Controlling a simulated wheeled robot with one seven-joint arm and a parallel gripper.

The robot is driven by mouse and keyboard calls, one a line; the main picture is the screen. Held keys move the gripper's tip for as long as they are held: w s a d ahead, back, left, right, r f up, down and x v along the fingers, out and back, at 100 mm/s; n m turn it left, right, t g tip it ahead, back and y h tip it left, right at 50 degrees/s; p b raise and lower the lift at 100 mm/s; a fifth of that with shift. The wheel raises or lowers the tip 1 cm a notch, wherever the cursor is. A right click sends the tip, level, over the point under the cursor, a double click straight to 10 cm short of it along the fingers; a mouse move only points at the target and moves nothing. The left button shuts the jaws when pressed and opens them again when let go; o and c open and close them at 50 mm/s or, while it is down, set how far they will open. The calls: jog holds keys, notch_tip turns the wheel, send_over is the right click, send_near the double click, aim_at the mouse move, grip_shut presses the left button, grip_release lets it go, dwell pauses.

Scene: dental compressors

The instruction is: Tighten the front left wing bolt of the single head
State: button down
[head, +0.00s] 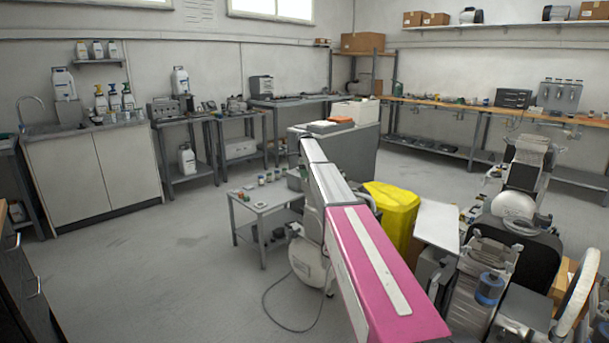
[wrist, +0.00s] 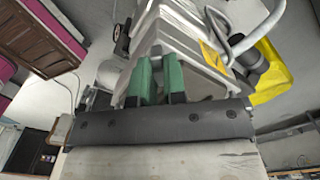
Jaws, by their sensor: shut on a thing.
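In the wrist view, my gripper (wrist: 157,66) has its two green-padded fingers close together against the pale grey single head (wrist: 190,50). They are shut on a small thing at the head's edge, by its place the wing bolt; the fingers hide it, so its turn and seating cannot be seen. In the head view, my own pink and white arm hides the gripper and most of the compressor. Part of its white tank (head: 308,262) shows to the left of the arm, standing on the floor.
A low grey table (head: 262,208) with small jars is left of the compressor. A cable lies on the floor. Other equipment crowds the right; the left floor is clear.

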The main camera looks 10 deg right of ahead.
jog(key=c, duration=1.2)
grip_release()
jog(key=shift+r, duration=0.1)
notch_tip(320, 180, up, 11)
jog(key=shift+f, duration=0.15)
jog(key=s+f+n, duration=0.5)
jog(key=s+f, duration=0.6)
jog(key=s, duration=0.3)
jog(key=s+f+n, duration=0.5)
jog(key=s+f, duration=0.6)
jog(key=s, duration=0.3)
jog(key=s+f+n, duration=0.3)
jog(key=s, duration=0.6)
jog(key=s+f+n, duration=0.3)
jog(key=s, duration=0.7)
jog(key=s+f+n, duration=0.4)
jog(key=s, duration=0.6)
jog(key=shift+s+a+f, duration=0.1)
jog(key=shift+a, duration=0.2)
